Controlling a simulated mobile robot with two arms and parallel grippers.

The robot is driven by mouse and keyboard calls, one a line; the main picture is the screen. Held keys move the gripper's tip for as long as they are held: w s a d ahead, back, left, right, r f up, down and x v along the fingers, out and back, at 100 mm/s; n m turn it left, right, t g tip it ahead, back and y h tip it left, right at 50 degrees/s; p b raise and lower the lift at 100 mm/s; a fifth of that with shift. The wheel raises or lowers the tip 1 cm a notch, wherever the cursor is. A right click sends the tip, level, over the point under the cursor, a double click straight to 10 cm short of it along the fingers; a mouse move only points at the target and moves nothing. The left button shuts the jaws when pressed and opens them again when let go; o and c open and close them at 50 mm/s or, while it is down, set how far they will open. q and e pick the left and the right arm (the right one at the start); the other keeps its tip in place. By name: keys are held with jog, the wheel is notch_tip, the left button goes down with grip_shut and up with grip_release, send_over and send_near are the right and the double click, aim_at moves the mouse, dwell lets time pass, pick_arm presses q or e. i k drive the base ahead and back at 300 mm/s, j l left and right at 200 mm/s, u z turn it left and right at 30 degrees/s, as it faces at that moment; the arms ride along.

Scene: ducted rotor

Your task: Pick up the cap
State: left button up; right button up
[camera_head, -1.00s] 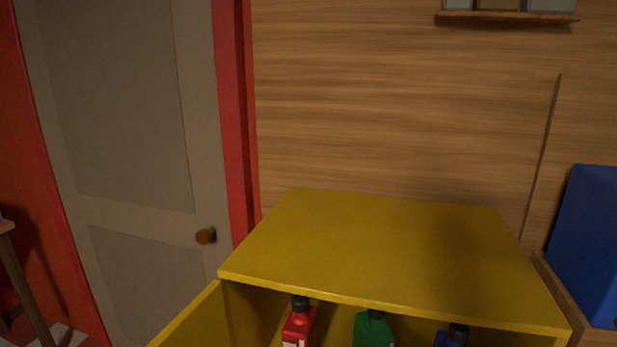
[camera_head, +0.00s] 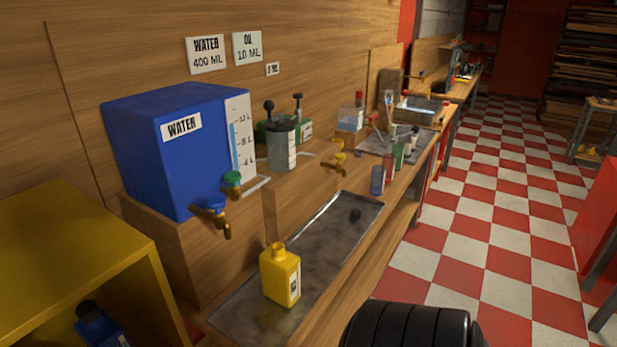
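A yellow bottle (camera_head: 281,274) with an uncapped neck stands upright at the near part of the same tray, apart from the cap. Neither gripper can be made out. A black ribbed part at the bottom edge appears to be part of my own arm.
A blue water tank (camera_head: 178,146) with taps stands on a wooden block left of the tray. A yellow cabinet (camera_head: 70,230) holding a dark blue bottle (camera_head: 99,326) is at the lower left. Small bottles and a sink (camera_head: 412,110) lie further along. Checkered floor (camera_head: 480,220) is open at right.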

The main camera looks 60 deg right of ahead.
aim_at(356, 214)
jog(key=z, duration=1.8)
